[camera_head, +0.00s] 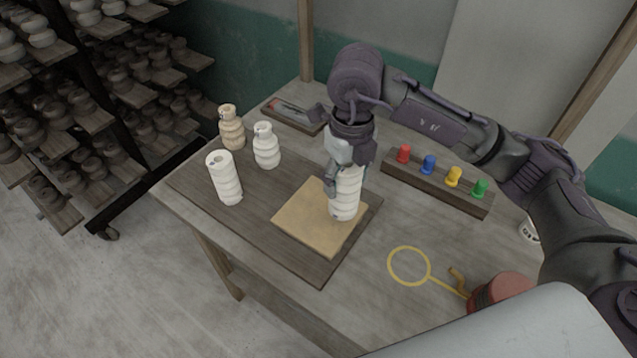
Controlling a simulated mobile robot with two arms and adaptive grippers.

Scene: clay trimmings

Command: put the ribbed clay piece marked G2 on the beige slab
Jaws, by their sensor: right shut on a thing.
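A white ribbed clay piece (346,197) stands upright in my right gripper (345,177), which is shut on its upper part. Its lower end is over the right part of the beige slab (305,222) and looks to be at or very near the surface; I cannot tell if it touches. A small dark mark shows near its lower end, too small to read. The slab lies on a dark wooden board (258,232). My left gripper is not in view.
A white ribbed cylinder (225,180), a white bottle shape (266,147) and a tan bottle shape (231,129) stand left of the slab. A rack with coloured pegs (436,183) is at right. A yellow ring (409,266) lies in front. The slab's left part is free.

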